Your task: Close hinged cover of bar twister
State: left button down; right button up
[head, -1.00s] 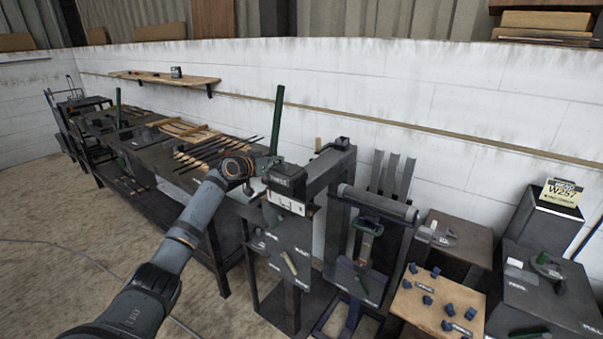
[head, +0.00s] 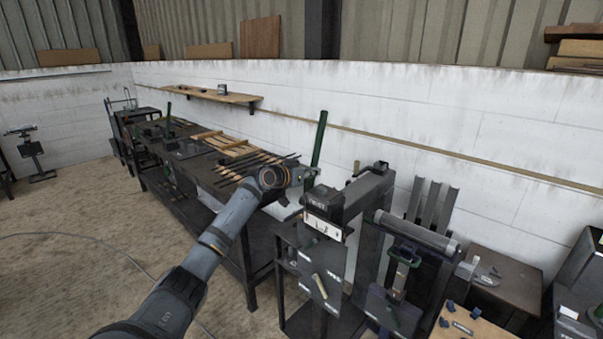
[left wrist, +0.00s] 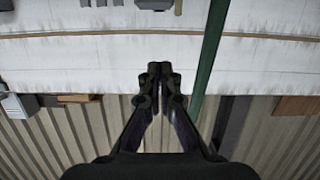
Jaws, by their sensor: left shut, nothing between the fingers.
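The bar twister (head: 327,206) is a dark machine on a stand right of the bench, with a dark box-like head, a white label strip and a long beam running back. I cannot make out the hinged cover's edges or its angle. A green lever (head: 319,140) rises behind the head; a green bar (left wrist: 212,55) also crosses the left wrist view. My left gripper (head: 311,173) is just left of and above the head, partly hidden by its wrist. In the left wrist view its fingers (left wrist: 159,72) are together and empty. My right gripper is not in view.
A long dark workbench (head: 205,182) with rods and wooden racks runs off to the left. A roller machine (head: 418,233) stands close on the right, beside a brown-topped table (head: 505,275). The white wall is behind. Open floor (head: 80,225) lies at the left.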

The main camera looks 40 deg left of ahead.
pick_arm(q)
jog(key=b+v, duration=0.5)
jog(key=v, duration=0.3)
jog(key=shift+s+d+f, duration=0.25)
jog(key=shift+s+f, duration=0.05)
jog(key=shift+f, duration=0.05)
jog(key=shift+a, duration=0.1)
